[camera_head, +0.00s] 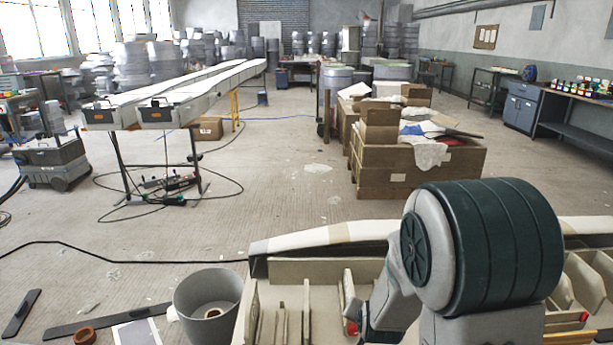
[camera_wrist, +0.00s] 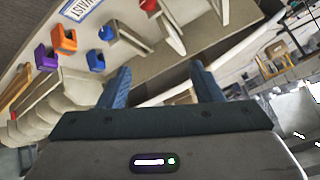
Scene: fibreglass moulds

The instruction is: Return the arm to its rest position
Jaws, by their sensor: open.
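My gripper (camera_wrist: 160,85) shows in the wrist view with its two blue fingers well apart and nothing between them. In the head view my arm is bent at the lower right, its large dark-green joint covering part of the pale mould (camera_head: 315,238); the gripper's fingers cannot be made out there. In the wrist view the scene is tilted, and the fingers lie in front of a pale structure with ribs. On it are an orange piece (camera_wrist: 65,40), a purple piece (camera_wrist: 45,57), blue pieces (camera_wrist: 96,61) and a red piece (camera_wrist: 149,5).
A grey bucket (camera_head: 208,307) stands left of the mould. A brown ring (camera_head: 85,336) and dark flat bars (camera_head: 105,321) lie nearby. Wooden crates (camera_head: 415,167) stand beyond the mould. Long trestle-mounted panels (camera_head: 185,92) are at left. The floor between is mostly open, with cables at left.

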